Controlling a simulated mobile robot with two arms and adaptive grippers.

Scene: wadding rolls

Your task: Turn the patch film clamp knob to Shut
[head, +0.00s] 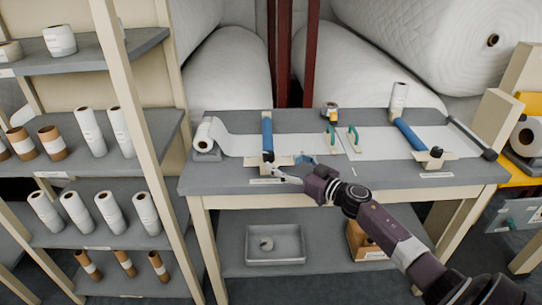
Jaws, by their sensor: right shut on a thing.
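On the grey work table, a blue bar (267,135) crosses the white film (238,144) at the left, with a beige clamp block (254,161) at its front end. My right gripper (279,174) reaches in from the lower right and is shut at the front of this block, on what appears to be the clamp knob. The knob is small and mostly hidden by the fingers, so its setting cannot be read. A second blue bar (409,134) with a similar beige block (434,160) stands at the right. My left gripper is not in view.
A white roll (203,134) sits at the table's left end. Green-handled tools (352,138), a tape dispenser (329,112) and an upright roll (398,97) are on the table (350,180). A shelf post (148,140) stands left; large wadding rolls (430,40) lie behind.

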